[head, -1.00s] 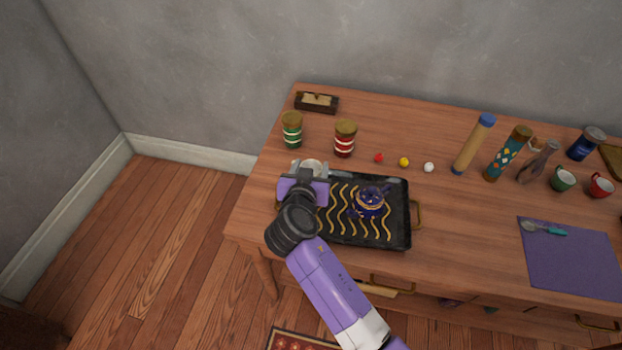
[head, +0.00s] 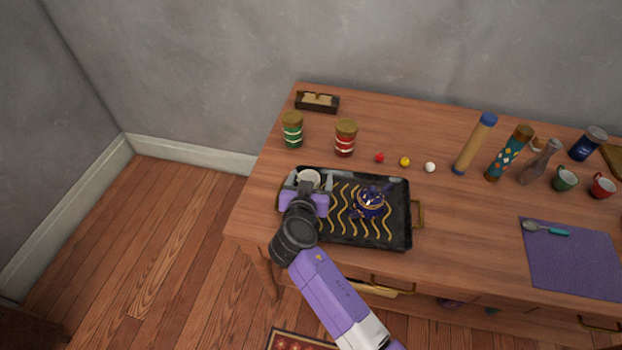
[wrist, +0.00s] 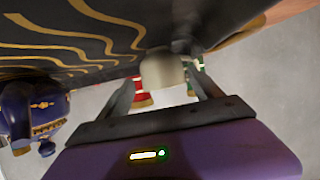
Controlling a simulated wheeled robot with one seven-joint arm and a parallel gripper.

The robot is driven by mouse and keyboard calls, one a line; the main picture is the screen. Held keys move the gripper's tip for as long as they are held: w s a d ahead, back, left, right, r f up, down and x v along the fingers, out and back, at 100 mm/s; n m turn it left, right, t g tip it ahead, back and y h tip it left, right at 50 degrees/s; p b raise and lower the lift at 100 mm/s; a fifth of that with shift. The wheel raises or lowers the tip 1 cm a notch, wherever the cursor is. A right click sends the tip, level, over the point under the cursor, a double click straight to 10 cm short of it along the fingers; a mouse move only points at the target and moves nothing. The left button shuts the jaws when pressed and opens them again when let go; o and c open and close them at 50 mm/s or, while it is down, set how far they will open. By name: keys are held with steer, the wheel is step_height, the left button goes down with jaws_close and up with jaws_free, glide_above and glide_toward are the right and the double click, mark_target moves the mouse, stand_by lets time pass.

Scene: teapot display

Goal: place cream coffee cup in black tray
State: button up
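The cream coffee cup (head: 309,178) is at the far left corner of the black tray (head: 398,238), within its outline. My gripper (head: 308,184) has one finger on each side of the cup. In the wrist view, the pale cup (wrist: 163,75) shows between the two fingers (wrist: 162,85), against the dark tray (wrist: 60,50). Whether the fingertips press on it or stand slightly apart is unclear. The cup looks roughly upright, and its contact with the tray is hidden.
A purple teapot (head: 371,202) stands on the tray's right half. A green-striped jar (head: 292,130) and red-striped jar (head: 345,138) stand behind the tray. Small red, yellow and white balls (head: 430,167) lie beyond it. Wooden table (head: 465,215) is clear right of the tray.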

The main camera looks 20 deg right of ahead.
steer(key=shift+r, duration=0.1)
steer(key=v, duration=1.2)
stand_by(0.4)
